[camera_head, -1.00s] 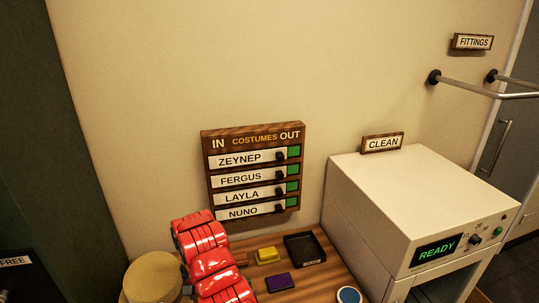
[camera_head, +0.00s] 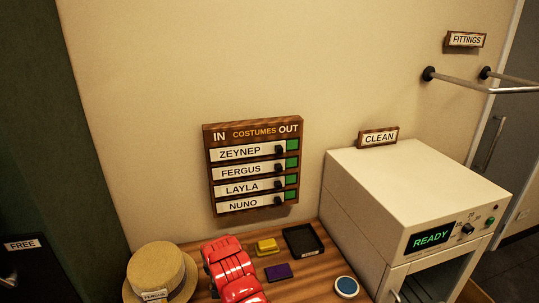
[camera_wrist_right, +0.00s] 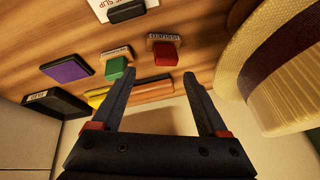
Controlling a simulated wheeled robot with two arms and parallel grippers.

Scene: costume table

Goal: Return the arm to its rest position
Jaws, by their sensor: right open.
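My right gripper (camera_wrist_right: 160,78) is open and empty in the right wrist view, its two dark fingers spread apart. A green block (camera_wrist_right: 116,68) and a red block (camera_wrist_right: 165,54), each with a small wooden label plate, are on the wooden table beyond the fingertips. A straw hat (camera_wrist_right: 285,65) with a dark band is close on the right. In the head view my red arm (camera_head: 232,268) is over the table beside the hat (camera_head: 160,270); its fingers cannot be made out there. My left gripper is in neither view.
The table holds a yellow block (camera_head: 266,246), a purple pad (camera_head: 278,272), a black tray (camera_head: 303,241) and a round blue-topped item (camera_head: 346,287). A white machine (camera_head: 400,200) reading READY stands at right. A costumes board (camera_head: 252,166) hangs on the wall.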

